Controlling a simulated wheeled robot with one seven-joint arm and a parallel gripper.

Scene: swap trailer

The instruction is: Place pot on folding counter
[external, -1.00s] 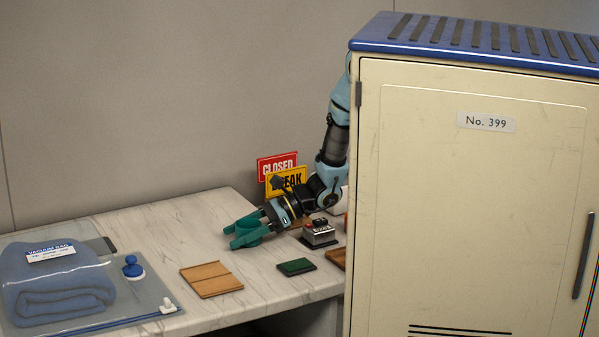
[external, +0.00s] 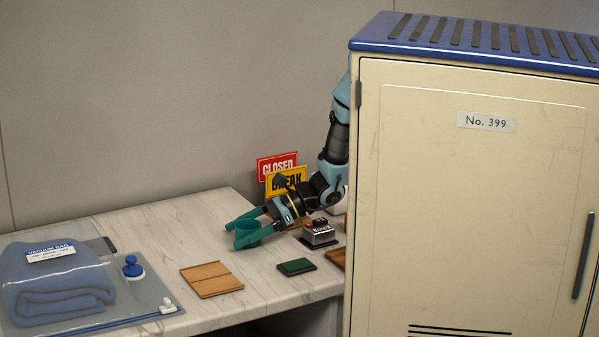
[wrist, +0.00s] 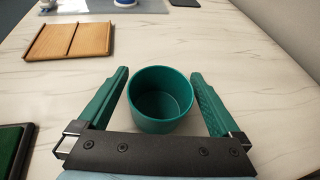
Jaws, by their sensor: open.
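The pot (wrist: 160,122) is a small round teal cup with an open top. It stands upright on the pale marbled folding counter (wrist: 270,80). My gripper (wrist: 160,78) is open, with one teal finger on each side of the pot and a visible gap on both sides. In the external view the pot (external: 247,240) shows between the fingers of my gripper (external: 235,236), low over the counter (external: 170,236). My arm comes in from behind the cabinet, which hides its base.
A wooden board (external: 211,279), a green pad (external: 296,267) and a small metal device (external: 319,233) lie near. A vacuum bag with a folded blue towel (external: 55,280) covers the left end. Signs (external: 287,182) stand behind. A tall cream cabinet (external: 470,220) blocks the right.

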